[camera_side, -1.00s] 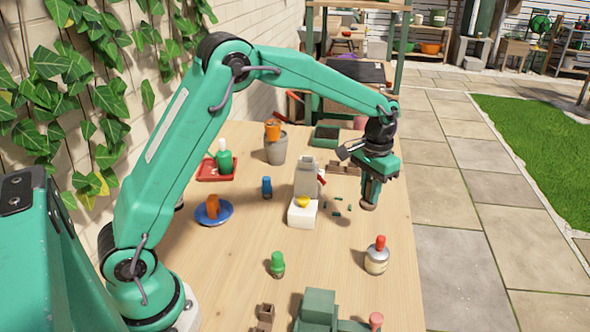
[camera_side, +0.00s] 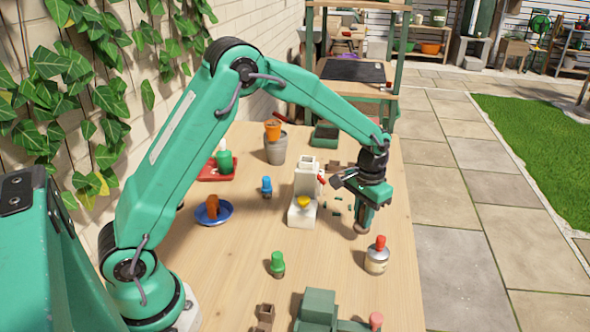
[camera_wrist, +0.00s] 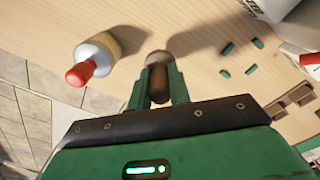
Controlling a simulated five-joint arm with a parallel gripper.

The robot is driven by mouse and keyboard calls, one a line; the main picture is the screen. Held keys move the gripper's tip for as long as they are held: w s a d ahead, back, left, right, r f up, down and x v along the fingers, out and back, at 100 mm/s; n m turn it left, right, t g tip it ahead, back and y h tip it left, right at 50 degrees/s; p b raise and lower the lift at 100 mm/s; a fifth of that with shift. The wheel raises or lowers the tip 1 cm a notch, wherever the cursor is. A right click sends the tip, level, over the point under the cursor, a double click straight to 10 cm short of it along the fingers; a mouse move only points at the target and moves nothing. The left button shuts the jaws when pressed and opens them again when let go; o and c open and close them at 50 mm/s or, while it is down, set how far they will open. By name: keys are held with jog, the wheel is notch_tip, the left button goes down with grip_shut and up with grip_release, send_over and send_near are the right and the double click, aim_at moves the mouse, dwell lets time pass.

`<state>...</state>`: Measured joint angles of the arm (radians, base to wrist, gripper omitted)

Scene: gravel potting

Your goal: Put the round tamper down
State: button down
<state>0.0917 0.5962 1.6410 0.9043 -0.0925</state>
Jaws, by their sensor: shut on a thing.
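My gripper (camera_side: 366,214) is shut on the round tamper (camera_side: 361,229), a brown wooden piece with a round end pointing down. In the wrist view the tamper (camera_wrist: 158,72) sits between the two green fingers (camera_wrist: 158,90). It is low over the right part of the wooden table (camera_side: 225,285). I cannot tell whether its lower end touches the wood.
Small green pieces (camera_side: 338,211) lie left of the gripper, beside a pale device with a yellow button (camera_side: 303,203).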

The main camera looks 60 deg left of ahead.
aim_at(361, 228)
jog(key=shift+f, duration=2.15)
jog(key=shift+f, duration=0.1)
jog(key=c, duration=1.3)
grip_release()
notch_tip(361, 228, up, 12)
jog(key=shift+f, duration=0.2)
jog(key=shift+r, duration=0.35)
